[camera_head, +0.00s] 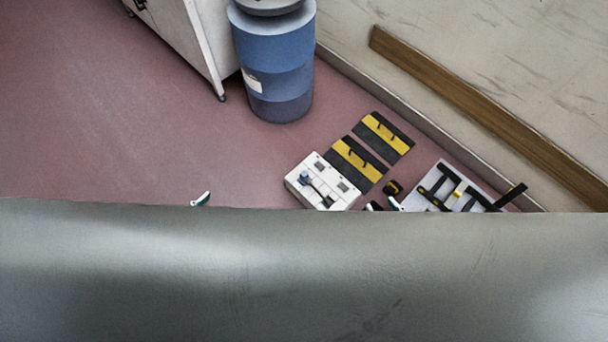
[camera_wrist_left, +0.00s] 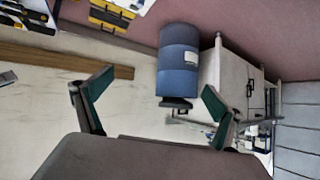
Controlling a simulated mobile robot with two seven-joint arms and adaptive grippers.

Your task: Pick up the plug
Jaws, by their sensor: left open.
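A small blue piece (camera_head: 304,176) with a dark part beside it stands on a white box (camera_head: 318,196) on the floor in the head view; it may be the plug, but it is too small to be sure. My left gripper (camera_wrist_left: 150,98) is open in the left wrist view, its two teal-lined fingers wide apart with nothing between them. In the head view only a teal and white fingertip of it (camera_head: 201,198) shows, left of the white box. Pale fingertips, apparently my right gripper (camera_head: 384,205), show right of the box, mostly hidden.
A large grey surface (camera_head: 300,275) blocks the lower head view. Yellow-and-black panels (camera_head: 384,132) and a light board with black tools (camera_head: 440,187) lie near the wall. A blue barrel (camera_head: 275,70) and white cabinet (camera_head: 180,35) stand behind. Left floor is clear.

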